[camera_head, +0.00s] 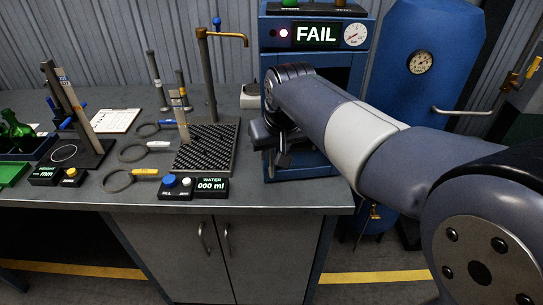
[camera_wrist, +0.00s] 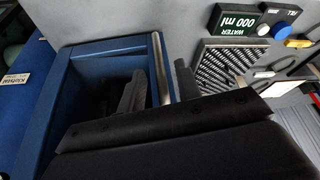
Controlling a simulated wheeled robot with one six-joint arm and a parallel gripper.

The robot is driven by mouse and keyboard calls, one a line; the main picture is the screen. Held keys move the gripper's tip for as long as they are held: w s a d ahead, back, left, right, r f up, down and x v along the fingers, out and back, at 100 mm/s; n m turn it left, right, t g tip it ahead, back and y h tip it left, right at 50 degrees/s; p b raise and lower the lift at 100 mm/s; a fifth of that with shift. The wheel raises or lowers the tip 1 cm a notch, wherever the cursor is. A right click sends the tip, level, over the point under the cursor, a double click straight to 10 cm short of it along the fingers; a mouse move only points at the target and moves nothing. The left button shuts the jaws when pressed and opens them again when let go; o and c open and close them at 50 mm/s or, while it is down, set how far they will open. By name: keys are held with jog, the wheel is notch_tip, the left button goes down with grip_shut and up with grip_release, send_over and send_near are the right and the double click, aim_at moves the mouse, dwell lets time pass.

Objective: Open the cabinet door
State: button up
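The blue cabinet (camera_head: 345,62) with the FAIL display stands at the back of the bench, right of centre. My arm hides much of its front. In the wrist view its blue door frame (camera_wrist: 62,110) surrounds a dark panel, and a pale upright handle bar (camera_wrist: 156,50) runs along the frame's right side. My gripper (camera_head: 271,138) is at the cabinet's left front. In the wrist view my gripper (camera_wrist: 160,72) is open, one dark finger on each side of the bar. I cannot tell whether either finger touches it. The door looks closed.
A perforated tray (camera_head: 207,150) with a brass tap (camera_head: 225,36) and a WATER display (camera_head: 212,185) are left of my gripper. A blue tank (camera_head: 418,60) stands right. Grey doors (camera_head: 215,250) are under the bench.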

aim_at(273, 154)
jog(key=shift+x, duration=1.8)
grip_shut()
